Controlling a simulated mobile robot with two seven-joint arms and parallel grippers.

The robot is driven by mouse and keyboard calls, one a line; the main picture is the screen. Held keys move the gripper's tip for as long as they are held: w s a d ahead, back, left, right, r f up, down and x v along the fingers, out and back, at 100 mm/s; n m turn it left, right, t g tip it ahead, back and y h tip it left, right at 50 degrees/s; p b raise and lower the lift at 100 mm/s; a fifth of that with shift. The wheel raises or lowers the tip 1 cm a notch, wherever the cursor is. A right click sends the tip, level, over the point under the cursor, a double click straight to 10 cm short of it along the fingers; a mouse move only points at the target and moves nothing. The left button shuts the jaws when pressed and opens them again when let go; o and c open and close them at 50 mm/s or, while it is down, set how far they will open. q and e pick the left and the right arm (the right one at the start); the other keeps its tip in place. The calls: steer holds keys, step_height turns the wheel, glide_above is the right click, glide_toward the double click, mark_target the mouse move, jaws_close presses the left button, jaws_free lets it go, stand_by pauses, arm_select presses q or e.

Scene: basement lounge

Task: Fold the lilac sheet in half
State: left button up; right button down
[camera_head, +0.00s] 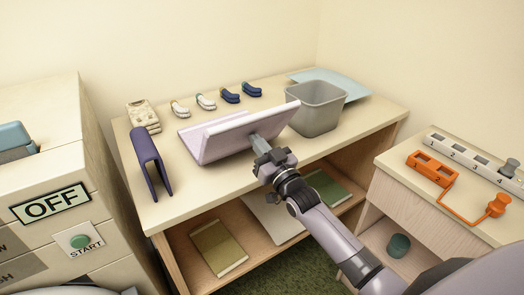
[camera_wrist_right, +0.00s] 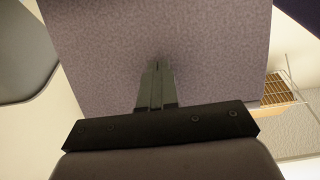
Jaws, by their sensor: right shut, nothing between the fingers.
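The lilac sheet (camera_head: 225,140) is on the low table, bent into a trough shape. Its near flap stands up and leans, with the crease at the near side, while its far part lies lower behind. My right gripper (camera_head: 258,143) is shut and empty at the near face of the raised flap; it appears to touch it. In the right wrist view the shut fingers (camera_wrist_right: 156,68) point at the sheet's broad face (camera_wrist_right: 210,55), which fills most of the picture. My left gripper is not in view.
On the table (camera_head: 175,205) are a grey bin (camera_head: 318,118) close right of the sheet, a pale blue sheet (camera_head: 345,86), a dark purple folded piece (camera_head: 150,165), and several small rolls (camera_head: 229,96) behind. A drawer unit (camera_head: 50,170) stands left; a side cabinet (camera_head: 405,205) stands right.

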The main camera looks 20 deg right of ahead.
steer(key=shift+b+x, duration=0.65)
steer(key=shift+x, duration=1.2)
steer(key=shift+s+r, duration=0.1)
steer(key=shift+r, duration=0.05)
